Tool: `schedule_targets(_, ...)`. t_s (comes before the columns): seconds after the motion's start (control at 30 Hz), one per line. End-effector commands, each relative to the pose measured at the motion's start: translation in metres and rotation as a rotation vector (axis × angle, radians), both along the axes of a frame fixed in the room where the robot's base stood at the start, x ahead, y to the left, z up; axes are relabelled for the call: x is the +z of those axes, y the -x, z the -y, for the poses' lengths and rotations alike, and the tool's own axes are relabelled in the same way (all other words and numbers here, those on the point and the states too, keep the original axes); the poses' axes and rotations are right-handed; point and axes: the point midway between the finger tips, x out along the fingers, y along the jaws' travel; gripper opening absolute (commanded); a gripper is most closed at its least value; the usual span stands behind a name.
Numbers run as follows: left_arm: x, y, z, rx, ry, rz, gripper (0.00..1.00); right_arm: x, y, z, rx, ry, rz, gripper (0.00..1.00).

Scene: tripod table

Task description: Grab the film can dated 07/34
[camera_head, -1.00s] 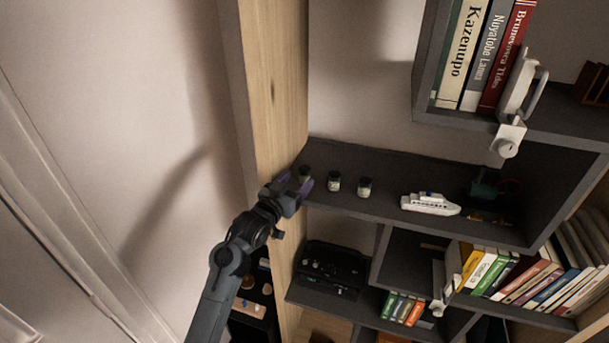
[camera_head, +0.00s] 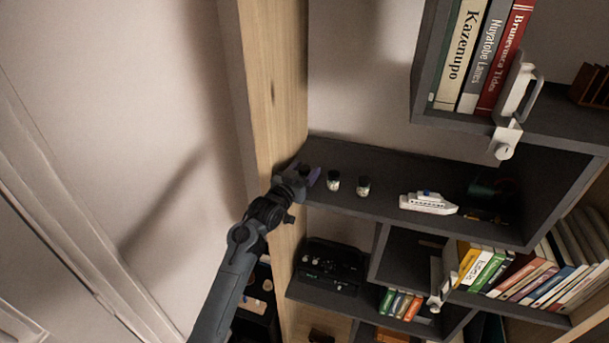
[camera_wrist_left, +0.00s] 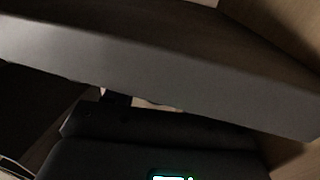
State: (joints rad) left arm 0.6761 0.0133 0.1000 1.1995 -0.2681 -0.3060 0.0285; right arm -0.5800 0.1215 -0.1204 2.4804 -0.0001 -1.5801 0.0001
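Two small dark-capped film cans with pale labels, the middle one (camera_head: 333,181) and the right one (camera_head: 363,187), stand upright on the dark shelf (camera_head: 390,205). A third film can (camera_head: 304,170) at the shelf's left end is mostly hidden by my left gripper (camera_head: 306,175). The dates are too small to read. In the left wrist view, a grey shelf edge (camera_wrist_left: 170,65) hides the fingertips and no can shows. My right gripper is out of view.
A wooden upright (camera_head: 272,100) stands right beside my left gripper. A white toy ship (camera_head: 428,203) is further right on the shelf. A lower shelf (camera_head: 325,293) holds small items, and book compartments lie to the right. Room above the cans is free.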

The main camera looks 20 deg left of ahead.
Motion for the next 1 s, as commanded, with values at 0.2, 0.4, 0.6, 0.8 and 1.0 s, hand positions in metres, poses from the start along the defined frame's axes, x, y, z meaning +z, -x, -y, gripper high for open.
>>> schedule_targets(0.2,0.0,0.0,0.0,0.0,0.0,0.0,0.21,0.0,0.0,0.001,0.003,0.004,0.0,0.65)
schedule_targets(0.4,0.0,0.0,0.0,0.0,0.0,0.0,0.12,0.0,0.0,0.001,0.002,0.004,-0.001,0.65)
schedule_targets(0.6,0.002,0.0,0.0,0.0,0.0,0.0,0.12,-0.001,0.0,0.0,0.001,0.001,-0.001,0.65)
schedule_targets(0.8,0.015,0.0,0.0,0.0,0.0,0.003,0.12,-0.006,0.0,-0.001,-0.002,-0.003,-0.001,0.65)
schedule_targets(1.0,0.041,0.0,0.0,0.0,-0.001,0.004,0.12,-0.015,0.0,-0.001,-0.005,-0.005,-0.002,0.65)
